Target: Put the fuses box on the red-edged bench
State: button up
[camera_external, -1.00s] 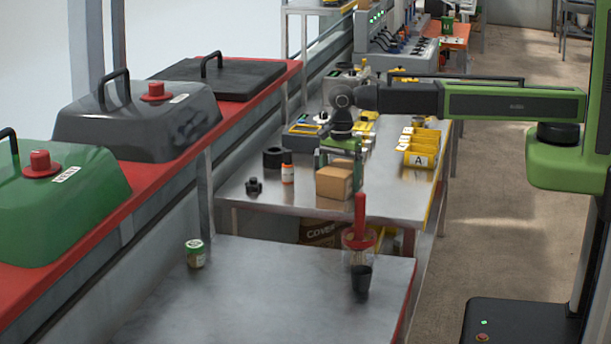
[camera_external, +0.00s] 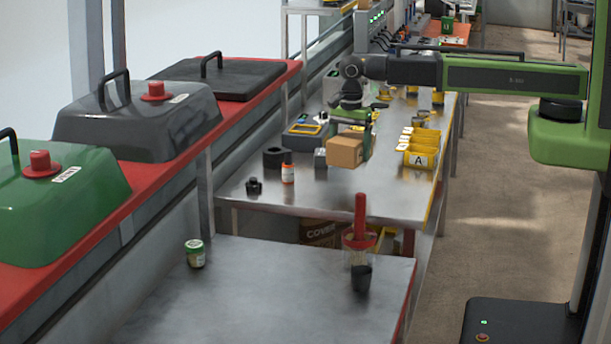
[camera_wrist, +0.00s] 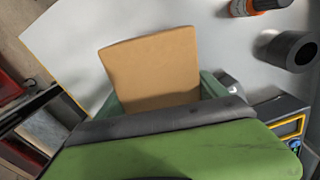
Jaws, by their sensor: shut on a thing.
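A plain brown cardboard box (camera_external: 345,152), with no label visible, is held by my gripper (camera_external: 352,130) and appears raised over the metal bench (camera_external: 315,205). I cannot read whether it is the fuses box. In the wrist view the box (camera_wrist: 153,68) sits between the green fingers, which are shut on its sides. The near bench (camera_external: 290,285) has a red strip along its right edge and stands in front of and apart from the box.
The near bench's middle is clear.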

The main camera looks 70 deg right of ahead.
aim_at(360, 132)
jog(key=d+r, duration=0.1)
jog(key=s+d+r+p, duration=0.1)
jog(key=d, duration=0.1)
jog(key=d+r+p, duration=0.1)
jog(key=d, duration=0.1)
jog(key=shift+s+r, duration=0.25)
jog(key=shift+s+d+r+p, duration=0.15)
jog(key=shift+d+p, duration=0.15)
jog(key=shift+d, duration=0.15)
